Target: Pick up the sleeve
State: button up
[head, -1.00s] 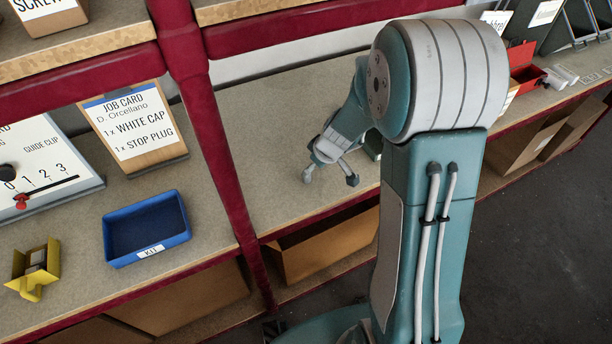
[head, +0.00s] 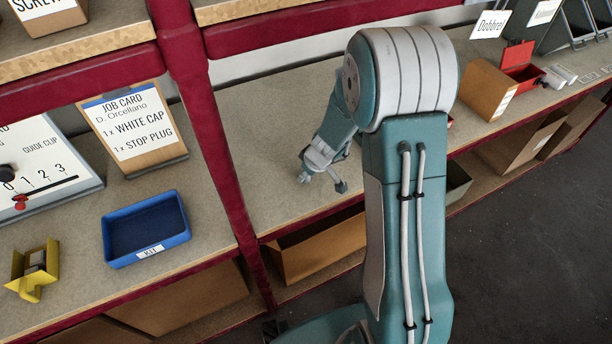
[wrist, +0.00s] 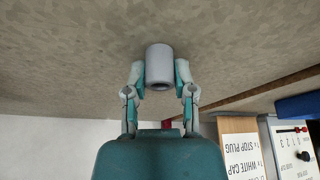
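The sleeve (wrist: 159,64) is a short, light grey tube with an open, dark bore at its end nearer the camera. In the wrist view it shows between the two fingers of my gripper (wrist: 160,71), against the bench top. I cannot make out the sleeve in the head view. There my gripper (head: 322,183) hangs low over the bench (head: 270,140) with its fingers spread apart. The fingers look open on either side of the sleeve; whether either touches it is not clear.
A red upright (head: 215,140) divides the bench. To its left are a blue kit tray (head: 147,229), a job card stand (head: 132,128) and a yellow fixture (head: 35,268). A cardboard box (head: 487,89) and red bin (head: 522,70) stand right. Bench around the gripper is mostly clear.

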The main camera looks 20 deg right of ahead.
dwell(0.3)
jog(key=shift+r, duration=0.3)
jog(key=v, duration=0.3)
jog(key=shift+w+a+r, duration=0.15)
jog(key=shift+w+r, duration=0.1)
jog(key=s+d+r, duration=0.7)
jog(key=s+r, duration=0.2)
jog(key=s, duration=0.2)
jog(key=w+d+r, duration=0.2)
jog(key=w+d, duration=0.7)
jog(key=w, duration=0.1)
jog(key=w+d+r, duration=0.2)
jog(key=w+d, duration=0.7)
jog(key=shift+w+d, duration=0.35)
jog(key=shift+f, duration=0.2)
